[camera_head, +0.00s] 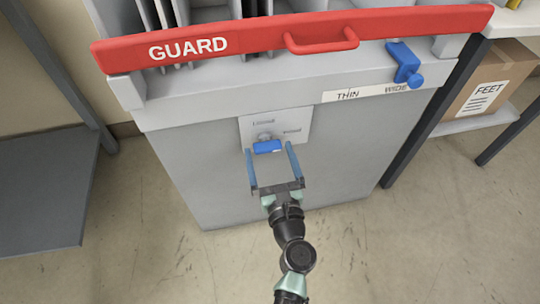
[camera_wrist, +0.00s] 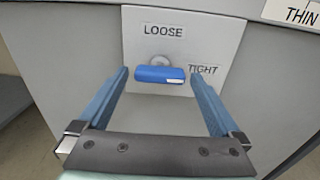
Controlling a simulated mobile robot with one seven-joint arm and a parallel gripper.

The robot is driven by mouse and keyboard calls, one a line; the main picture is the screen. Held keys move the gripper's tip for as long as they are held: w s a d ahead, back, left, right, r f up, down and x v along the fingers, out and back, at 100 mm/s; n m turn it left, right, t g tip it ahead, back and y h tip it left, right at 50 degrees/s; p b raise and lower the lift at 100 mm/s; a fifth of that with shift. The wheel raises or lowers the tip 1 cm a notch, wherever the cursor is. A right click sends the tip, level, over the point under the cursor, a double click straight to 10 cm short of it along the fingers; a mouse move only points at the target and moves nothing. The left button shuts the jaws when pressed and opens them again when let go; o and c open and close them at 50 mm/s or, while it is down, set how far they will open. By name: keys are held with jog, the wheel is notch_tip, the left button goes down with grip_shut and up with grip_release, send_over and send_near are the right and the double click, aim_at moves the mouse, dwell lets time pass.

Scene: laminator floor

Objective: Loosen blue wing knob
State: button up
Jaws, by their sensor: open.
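The blue wing knob (camera_head: 267,147) sits on a light plate (camera_head: 300,123) on the front of the grey machine. In the wrist view the knob (camera_wrist: 160,74) lies roughly level, with a white mark at its right end, below the word LOOSE and left of the word TIGHT. A round metal boss shows just behind it. My gripper (camera_head: 270,149) is open, its two blue fingers reaching toward the plate on either side of the knob. In the wrist view the fingers (camera_wrist: 160,76) flank the knob with a gap on both sides. I cannot tell how far the tips are from the plate.
A red GUARD bar (camera_head: 230,40) with a handle spans the machine top. A blue clamp (camera_head: 404,64) sits at the right by the THIN/WIDE strip (camera_head: 367,92). A dark table (camera_head: 50,190) is at left.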

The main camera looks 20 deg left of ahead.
jog(key=shift+c, duration=0.3)
jog(key=c, duration=1.2)
jog(key=shift+o, duration=0.2)
jog(key=shift+n, duration=0.3)
jog(key=shift+f+n+b, duration=0.1)
jog(key=shift+n+b, duration=4.35)
jog(key=shift+n, duration=4.15)
jog(key=o, duration=1.2)
